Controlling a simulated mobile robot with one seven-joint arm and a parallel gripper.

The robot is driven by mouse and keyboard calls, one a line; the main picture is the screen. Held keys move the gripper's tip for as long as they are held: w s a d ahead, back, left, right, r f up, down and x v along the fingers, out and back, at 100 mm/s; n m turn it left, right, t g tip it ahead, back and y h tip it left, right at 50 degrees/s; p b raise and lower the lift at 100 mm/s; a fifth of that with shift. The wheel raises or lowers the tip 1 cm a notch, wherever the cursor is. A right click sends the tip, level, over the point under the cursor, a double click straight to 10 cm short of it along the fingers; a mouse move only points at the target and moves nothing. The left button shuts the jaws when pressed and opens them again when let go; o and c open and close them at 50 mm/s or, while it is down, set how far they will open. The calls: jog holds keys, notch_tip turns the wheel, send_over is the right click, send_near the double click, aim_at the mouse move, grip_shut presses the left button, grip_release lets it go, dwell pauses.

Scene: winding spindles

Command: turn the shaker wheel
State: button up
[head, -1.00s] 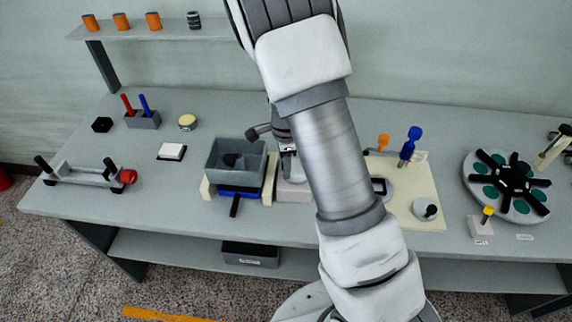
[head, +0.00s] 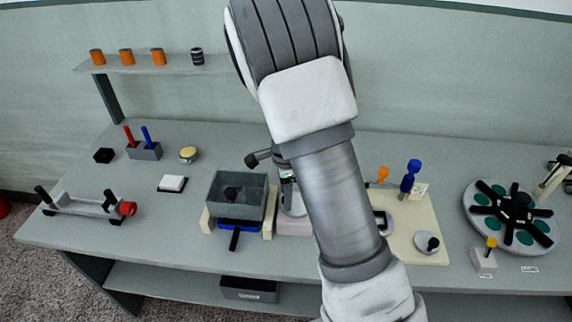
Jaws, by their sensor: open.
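I cannot tell for sure which part is the shaker wheel. A round grey disc (head: 476,222) with black spokes and green patches lies at the right of the bench. A small pale wheel (head: 424,246) with a black knob sits on a cream board (head: 433,212) right of my arm. A grey open box (head: 222,207) on a blue base, with a black handle at its front, stands left of my arm.
A lever device with a black knob (head: 251,161) stands partly behind my arm. A roller frame with a red end (head: 127,208) is at the left. A yellow-knobbed block (head: 483,259) stands before the disc. The front left of the bench (head: 160,235) is clear.

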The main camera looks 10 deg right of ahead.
notch_tip(320, 180, up, 15)
jog(key=shift+p, duration=0.35)
jog(key=s+r+n+t, duration=0.2)
jog(key=s+r+n, duration=0.1)
jog(key=s+n, duration=0.3)
jog(key=s+d+r+n+t, duration=0.1)
jog(key=s+r+n, duration=0.3)
jog(key=s+n, duration=0.2)
jog(key=s+r+n+t, duration=0.2)
jog(key=s+r+n, duration=0.2)
jog(key=s, duration=0.6)
jog(key=n, duration=0.2)
jog(key=shift+d+r+n+t, duration=0.15)
jog(key=shift+r+n+t, duration=0.1)
jog(key=shift+n+t, duration=0.05)
